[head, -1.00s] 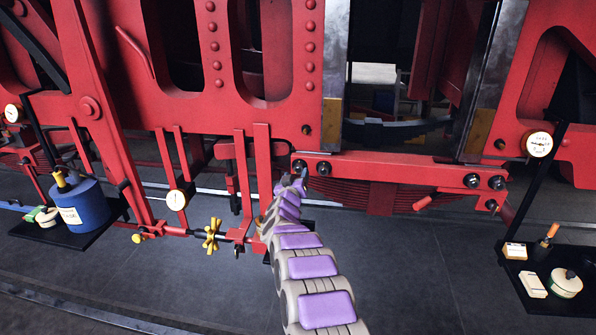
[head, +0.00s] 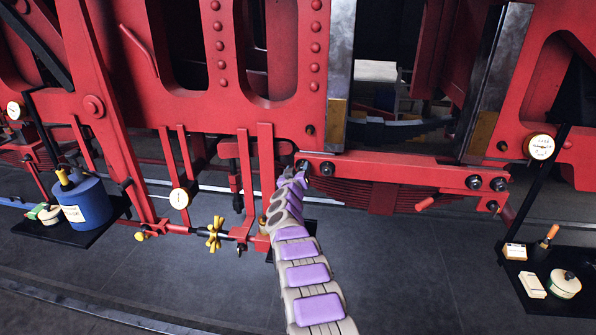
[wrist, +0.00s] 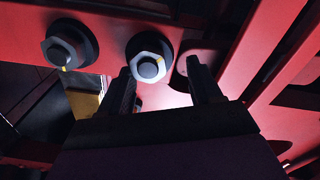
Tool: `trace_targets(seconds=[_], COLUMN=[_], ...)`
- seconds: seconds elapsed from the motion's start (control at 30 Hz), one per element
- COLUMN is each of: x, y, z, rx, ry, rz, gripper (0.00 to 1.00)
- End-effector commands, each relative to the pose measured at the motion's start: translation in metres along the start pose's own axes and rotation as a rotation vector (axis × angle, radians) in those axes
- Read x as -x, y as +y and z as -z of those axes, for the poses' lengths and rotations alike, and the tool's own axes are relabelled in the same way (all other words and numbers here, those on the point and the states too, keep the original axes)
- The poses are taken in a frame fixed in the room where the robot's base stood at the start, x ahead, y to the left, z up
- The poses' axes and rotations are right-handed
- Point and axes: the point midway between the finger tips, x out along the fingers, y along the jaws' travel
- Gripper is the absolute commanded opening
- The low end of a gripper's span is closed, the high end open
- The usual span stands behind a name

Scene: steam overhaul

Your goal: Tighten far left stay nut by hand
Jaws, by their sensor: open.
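A red stay bar (head: 400,172) runs across the lower frame, with a pair of dark nuts near each end. In the wrist view my gripper (wrist: 160,78) is open and empty, one finger on each side below the nut. I cannot tell whether the fingers touch it. The neighbouring nut (wrist: 66,46) also shows in the head view (head: 327,168).
A yellow wing nut (head: 214,233) and a gauge (head: 180,198) are left of my arm. A blue can (head: 83,203) stands on a black shelf at the left. Another shelf (head: 521,292) with small items is at the right. The floor (head: 400,265) between is clear.

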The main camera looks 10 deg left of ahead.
Motion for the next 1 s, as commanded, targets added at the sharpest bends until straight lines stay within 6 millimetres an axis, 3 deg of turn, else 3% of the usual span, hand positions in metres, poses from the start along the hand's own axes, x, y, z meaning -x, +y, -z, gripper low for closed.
trace_targets(seconds=[0.1,0.7,1.0], x=[-0.0008,-0.0003,-0.0003], y=[0.0034,0.0017,0.002], z=[-0.001,-0.0004,-0.0004], rx=[-0.002,0.0,-0.043], ry=[-0.001,-0.001,-0.001], rz=[-0.001,-0.002,0.0], gripper=[0.64,0.08,0.08])
